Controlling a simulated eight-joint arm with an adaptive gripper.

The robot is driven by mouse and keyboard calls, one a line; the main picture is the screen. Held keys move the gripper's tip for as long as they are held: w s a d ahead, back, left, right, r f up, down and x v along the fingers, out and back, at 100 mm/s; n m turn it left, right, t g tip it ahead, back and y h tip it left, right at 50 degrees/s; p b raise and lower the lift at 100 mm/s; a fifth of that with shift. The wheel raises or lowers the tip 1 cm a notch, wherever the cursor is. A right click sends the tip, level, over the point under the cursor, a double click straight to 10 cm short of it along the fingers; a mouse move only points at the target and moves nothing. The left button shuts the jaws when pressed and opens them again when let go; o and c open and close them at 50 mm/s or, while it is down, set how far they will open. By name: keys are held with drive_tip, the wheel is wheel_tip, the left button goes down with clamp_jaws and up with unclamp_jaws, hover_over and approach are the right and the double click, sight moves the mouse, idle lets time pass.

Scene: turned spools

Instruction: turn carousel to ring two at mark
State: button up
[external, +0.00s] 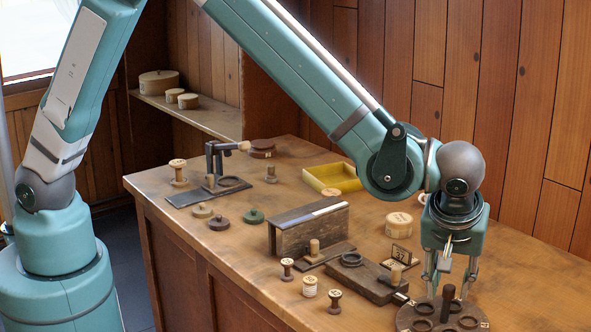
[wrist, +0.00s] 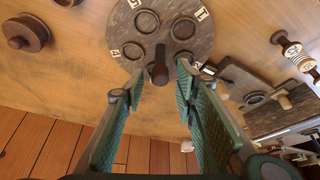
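The carousel is a round, dark disc (external: 405,320) at the bottom right of the external view, cut off by the frame edge. In the wrist view the disc (wrist: 164,12) shows several ring recesses and small white number tags, which are tilted and hard to read. An upright dark post (external: 447,300) rises from it and shows as a peg (wrist: 159,72) in the wrist view. My gripper (external: 451,282) is over the disc, pointing down. In the wrist view its fingers (wrist: 158,80) are apart on either side of the post, with gaps visible. Which ring faces the mark is unclear.
A dark block with a ring (external: 352,260) and a handle stands left of the carousel. A small tag stand (external: 401,256) and round box (external: 398,225) are behind it. Spools (external: 309,287) stand at the front. A long dark block (external: 310,230) and yellow tray (external: 333,177) lie farther back.

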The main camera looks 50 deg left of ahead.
drive_tip(key=v, duration=1.2)
drive_tip(key=shift+w+a, duration=0.1)
idle(0.5)
drive_tip(key=w+a+r+m+h, duration=0.1)
drive_tip(key=a+r, duration=0.2)
drive_tip(key=a, duration=0.8)
drive_tip(key=w+a+r+m, duration=0.15)
drive_tip(key=a+r, duration=0.25)
drive_tip(key=a, duration=0.7)
drive_tip(key=w+a+r+h, duration=0.1)
drive_tip(key=w+a+r, duration=0.15)
drive_tip(key=a, duration=0.95)
drive_tip(key=s+a+m+t, duration=0.1)
drive_tip(key=s+a, duration=0.4)
drive_tip(key=a, duration=0.4)
drive_tip(key=s+a+f+m+t+b, duration=0.1)
drive_tip(key=s+a, duration=0.5)
drive_tip(key=a, duration=0.4)
drive_tip(key=s+a+f+m+t, duration=0.1)
drive_tip(key=s+a, duration=0.4)
drive_tip(key=a, duration=0.5)
drive_tip(key=shift+s, duration=0.35)
